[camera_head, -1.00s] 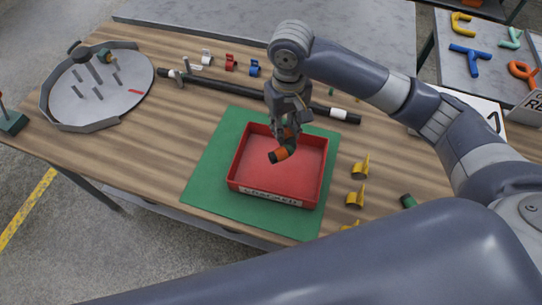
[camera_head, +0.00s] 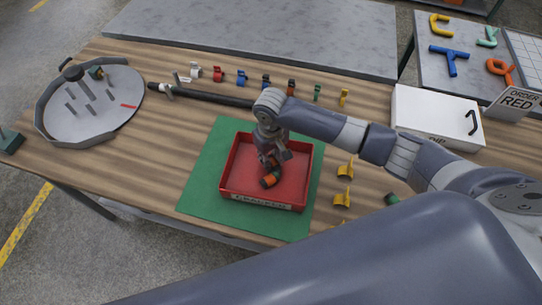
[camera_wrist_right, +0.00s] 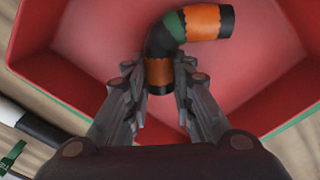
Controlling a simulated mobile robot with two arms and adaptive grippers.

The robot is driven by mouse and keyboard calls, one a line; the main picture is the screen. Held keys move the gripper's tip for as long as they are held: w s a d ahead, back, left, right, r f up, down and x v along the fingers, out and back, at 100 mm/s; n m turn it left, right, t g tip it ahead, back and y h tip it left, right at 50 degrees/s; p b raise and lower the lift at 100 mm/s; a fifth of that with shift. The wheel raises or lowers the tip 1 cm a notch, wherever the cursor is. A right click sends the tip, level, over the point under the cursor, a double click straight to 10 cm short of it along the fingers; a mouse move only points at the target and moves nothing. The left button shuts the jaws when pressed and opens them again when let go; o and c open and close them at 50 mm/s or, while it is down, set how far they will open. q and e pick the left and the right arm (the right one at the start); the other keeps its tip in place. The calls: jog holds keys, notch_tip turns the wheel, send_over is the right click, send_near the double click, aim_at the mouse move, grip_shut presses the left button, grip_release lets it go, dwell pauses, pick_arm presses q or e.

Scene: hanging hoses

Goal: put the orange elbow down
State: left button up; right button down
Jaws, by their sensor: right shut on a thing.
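The orange elbow (camera_head: 270,180) is a bent black hose piece with orange bands and a green patch. My right gripper (camera_head: 271,163) points down into the red tray (camera_head: 297,186) and is shut on the elbow. In the right wrist view the fingers (camera_wrist_right: 159,80) close on one orange-banded end of the elbow (camera_wrist_right: 203,22), and its other end bends away to the right. The elbow is low inside the tray; I cannot tell whether it touches the floor. My left gripper is not in view.
The tray stands on a green mat (camera_head: 202,175). Yellow clips (camera_head: 344,172) stand to its right. A black hose (camera_head: 210,96) and a row of coloured clips lie behind. A round grey tray (camera_head: 100,115) with pegs is at the left, a white box (camera_head: 430,115) at the right.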

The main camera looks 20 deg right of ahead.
jog(key=shift+f, duration=0.15)
jog(key=c, duration=1.4)
grip_release()
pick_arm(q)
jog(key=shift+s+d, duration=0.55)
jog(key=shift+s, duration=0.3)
pick_arm(e)
jog(key=shift+o, duration=0.2)
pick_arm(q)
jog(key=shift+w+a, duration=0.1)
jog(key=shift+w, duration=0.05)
pick_arm(e)
jog(key=shift+r, duration=0.25)
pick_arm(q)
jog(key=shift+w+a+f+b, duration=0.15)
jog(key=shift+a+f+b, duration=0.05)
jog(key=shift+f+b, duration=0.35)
pick_arm(e)
notch_tip(320, 180, up, 12)
jog(key=shift+s+a, duration=0.1)
